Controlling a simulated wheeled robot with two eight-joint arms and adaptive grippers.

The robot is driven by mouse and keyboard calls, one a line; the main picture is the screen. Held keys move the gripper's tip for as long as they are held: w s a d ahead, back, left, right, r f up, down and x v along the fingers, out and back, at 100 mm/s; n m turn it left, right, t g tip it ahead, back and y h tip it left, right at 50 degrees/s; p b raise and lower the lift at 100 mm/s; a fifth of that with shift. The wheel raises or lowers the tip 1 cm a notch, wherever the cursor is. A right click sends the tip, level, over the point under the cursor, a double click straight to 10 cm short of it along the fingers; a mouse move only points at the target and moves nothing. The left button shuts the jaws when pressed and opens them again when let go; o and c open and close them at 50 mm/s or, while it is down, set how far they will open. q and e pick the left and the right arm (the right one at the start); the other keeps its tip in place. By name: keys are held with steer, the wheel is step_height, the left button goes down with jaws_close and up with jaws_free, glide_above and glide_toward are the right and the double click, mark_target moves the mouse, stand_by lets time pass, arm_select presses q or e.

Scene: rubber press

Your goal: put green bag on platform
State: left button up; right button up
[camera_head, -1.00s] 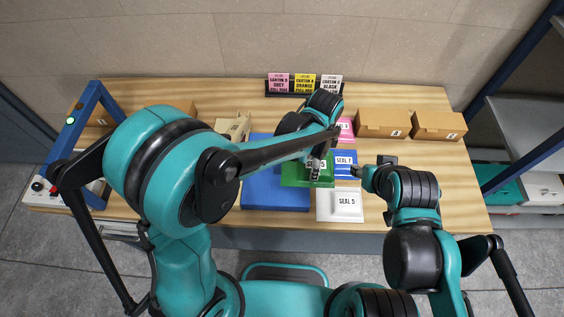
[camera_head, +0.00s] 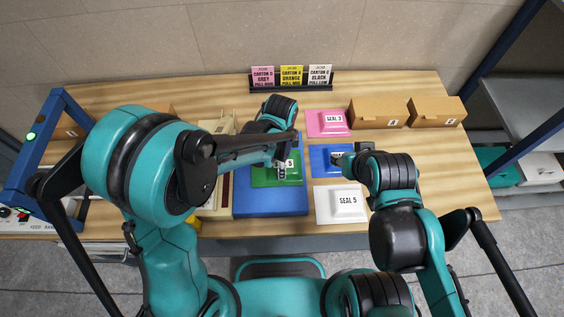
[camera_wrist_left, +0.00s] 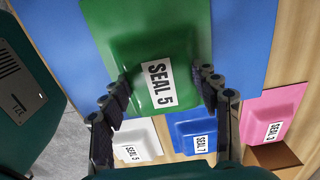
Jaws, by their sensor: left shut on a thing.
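The green bag (camera_head: 262,177), with a white label, is over the right part of the blue platform (camera_head: 270,205). My left gripper (camera_head: 283,168) is shut on the green bag. In the left wrist view the two fingers of the gripper (camera_wrist_left: 166,88) grip the sides of the green bag (camera_wrist_left: 150,40), labelled SEAL 5, with the blue platform (camera_wrist_left: 238,40) behind it. I cannot tell whether the bag touches the platform. My right gripper (camera_head: 343,160) is at the blue bag (camera_head: 322,160); its fingers are too small to read.
A white bag (camera_head: 341,204) and a pink bag (camera_head: 327,123) lie right of the platform. Two cartons (camera_head: 377,112) (camera_head: 437,111) stand at the back right. A card rack (camera_head: 291,85) stands at the back.

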arm_select(q)
steer(key=shift+a, duration=0.2)
steer(key=shift+s+a, duration=0.1)
steer(key=o, duration=1)
steer(key=shift+f, duration=0.1)
steer(key=shift+o, duration=1.1)
steer(key=shift+d, duration=0.2)
steer(key=shift+a, duration=0.1)
steer(key=shift+r, duration=0.2)
step_height(320, 180, up, 12)
steer(key=p, duration=0.2)
